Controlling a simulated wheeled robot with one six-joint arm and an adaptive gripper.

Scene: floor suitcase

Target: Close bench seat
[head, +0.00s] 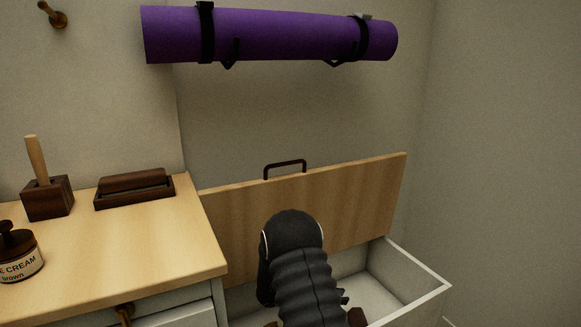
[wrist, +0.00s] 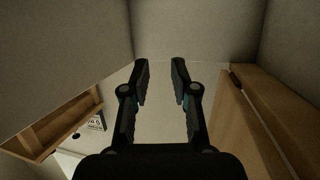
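The bench seat lid (head: 345,205) is a light wood panel standing raised, tilted up at the back of the white bench box (head: 405,265). A dark handle (head: 285,165) sits on its top edge. My dark arm stands in front of the lid and covers part of it and of the box opening; my gripper is mostly hidden behind it in the head view. In the wrist view my gripper (wrist: 160,65) is open, with its fingers apart and nothing between them. A wooden panel, seemingly the lid (wrist: 245,125), shows at the right, apart from the fingers.
A wooden cabinet top (head: 120,240) at the left holds a brush block (head: 47,200), a dark wooden tray (head: 134,190) and a cream jar (head: 18,262). A rolled purple mat (head: 285,33) hangs on the wall above the lid. A wall stands close at the right.

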